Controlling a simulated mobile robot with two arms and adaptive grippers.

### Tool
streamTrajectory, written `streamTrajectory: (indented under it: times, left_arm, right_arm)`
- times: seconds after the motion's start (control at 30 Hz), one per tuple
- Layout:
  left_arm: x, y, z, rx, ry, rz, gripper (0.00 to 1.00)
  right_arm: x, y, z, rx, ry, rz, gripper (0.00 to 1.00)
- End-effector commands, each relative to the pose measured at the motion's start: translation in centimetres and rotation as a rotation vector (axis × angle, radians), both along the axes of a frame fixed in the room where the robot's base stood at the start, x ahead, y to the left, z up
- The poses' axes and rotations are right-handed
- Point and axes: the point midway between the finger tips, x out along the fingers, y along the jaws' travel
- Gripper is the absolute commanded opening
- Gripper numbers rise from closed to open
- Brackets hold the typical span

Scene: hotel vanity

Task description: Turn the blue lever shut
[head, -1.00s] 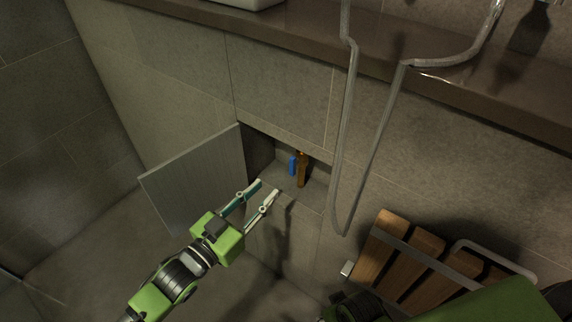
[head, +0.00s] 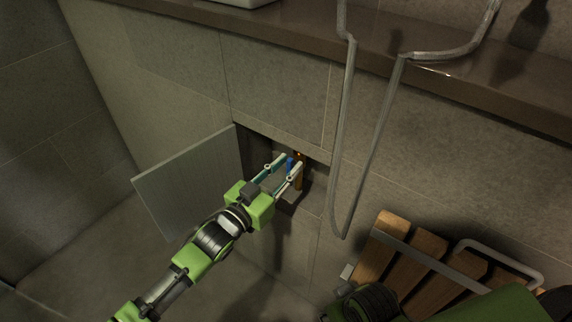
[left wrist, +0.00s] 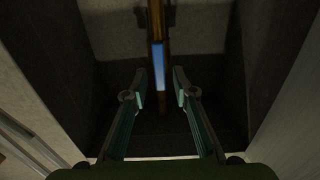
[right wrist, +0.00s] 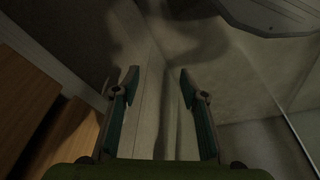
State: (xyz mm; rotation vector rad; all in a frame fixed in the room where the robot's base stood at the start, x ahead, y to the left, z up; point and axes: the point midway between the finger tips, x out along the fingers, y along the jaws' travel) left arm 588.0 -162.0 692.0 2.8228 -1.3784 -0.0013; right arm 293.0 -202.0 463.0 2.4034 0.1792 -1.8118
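The blue lever (head: 290,162) is in the open wall recess, beside an upright brown pipe (head: 299,172). In the left wrist view the blue lever (left wrist: 158,66) lies in line with the brown pipe (left wrist: 155,20), between and slightly beyond my fingertips. My left gripper (head: 292,161) is open at the recess mouth, its fingers on either side of the lever; I see no clear contact. It also shows in the left wrist view (left wrist: 160,84). My right gripper (right wrist: 160,78) is open and empty in the right wrist view, facing bare wall surfaces.
A grey cabinet door (head: 187,183) stands swung open left of the recess. A grey hose (head: 345,200) hangs in a loop to its right. A wooden slatted seat (head: 410,260) is at lower right, and a brown counter (head: 300,40) runs above.

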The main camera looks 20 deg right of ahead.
Motion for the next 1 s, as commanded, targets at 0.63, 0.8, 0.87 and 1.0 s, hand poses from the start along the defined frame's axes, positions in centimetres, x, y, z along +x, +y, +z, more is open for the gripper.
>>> streamTrajectory:
  times: [0.63, 0.8, 0.87, 1.0]
  left_arm:
    - [-0.2, -0.1, 0.1, 0.059, -0.074, 0.0, 0.0]
    - [-0.3, -0.2, 0.1, 0.135, -0.171, 0.0, 0.0]
    - [-0.4, -0.2, 0.1, 0.168, -0.212, 0.0, 0.0]
    - [-0.5, -0.3, 0.0, 0.249, -0.317, 0.0, 0.0]
  right_arm:
    - [0.3, 0.1, -2.0, 0.0, 0.005, 0.003, 0.4]
    - [0.2, 0.1, -4.6, 0.0, 0.018, 0.004, 0.4]
    - [0.1, 0.1, -5.4, -0.001, 0.023, 0.005, 0.4]
    - [-0.2, 0.1, -7.1, -0.002, 0.033, 0.006, 0.4]
